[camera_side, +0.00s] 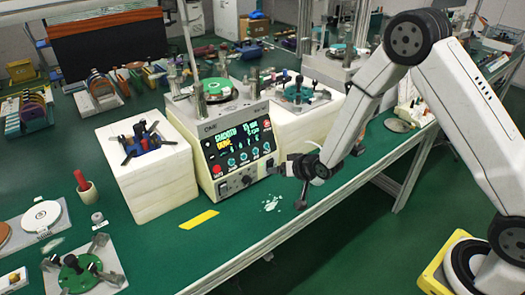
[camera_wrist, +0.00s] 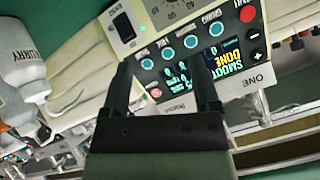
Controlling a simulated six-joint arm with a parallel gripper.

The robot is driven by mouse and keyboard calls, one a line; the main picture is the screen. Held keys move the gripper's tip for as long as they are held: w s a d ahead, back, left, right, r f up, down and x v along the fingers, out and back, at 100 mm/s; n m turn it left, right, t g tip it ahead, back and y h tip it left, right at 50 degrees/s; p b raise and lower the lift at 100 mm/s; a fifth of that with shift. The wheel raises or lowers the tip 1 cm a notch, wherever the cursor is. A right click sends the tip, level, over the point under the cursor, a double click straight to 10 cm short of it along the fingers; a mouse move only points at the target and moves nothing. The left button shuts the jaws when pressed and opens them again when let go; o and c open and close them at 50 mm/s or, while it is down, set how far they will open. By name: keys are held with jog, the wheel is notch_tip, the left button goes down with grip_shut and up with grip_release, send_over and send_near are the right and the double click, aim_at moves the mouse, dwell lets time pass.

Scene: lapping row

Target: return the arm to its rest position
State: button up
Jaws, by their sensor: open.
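My gripper (camera_side: 297,183) hangs in front of the lapping machine (camera_side: 222,183), over the front part of the green bench, with my arm reaching in from the right. In the wrist view my gripper (camera_wrist: 163,78) shows two dark fingers spread apart with nothing between them. The machine's control panel (camera_wrist: 180,62) lies beyond the fingers, with several blue knobs and a lit display (camera_wrist: 222,68) that reads "SMOOT" and "DONE"; part of it is hidden by a finger. I cannot tell any contact between fingers and panel.
A white block (camera_side: 150,185) with a dark clamp fixture on top stands left of the machine. A yellow strip (camera_side: 199,219) and a pale spill (camera_side: 270,203) lie on the green bench (camera_side: 235,240). A white slurry bottle (camera_wrist: 20,65) shows in the wrist view. Open floor lies right of the bench.

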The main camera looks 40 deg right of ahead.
jog(key=s+r+n+g, duration=0.1)
jog(key=s+r+g, duration=0.1)
jog(key=s, duration=0.5)
jog(key=s+d+r+n+g, duration=0.1)
jog(key=s+r+g, duration=0.2)
jog(key=s+r, duration=0.2)
jog(key=s+d+r+n+g+h, duration=0.1)
jog(key=s+r+n+g, duration=0.1)
jog(key=s, duration=0.8)
jog(key=shift+s+r+g, duration=0.15)
jog(key=shift+r+g, duration=0.25)
jog(key=shift+r, duration=0.4)
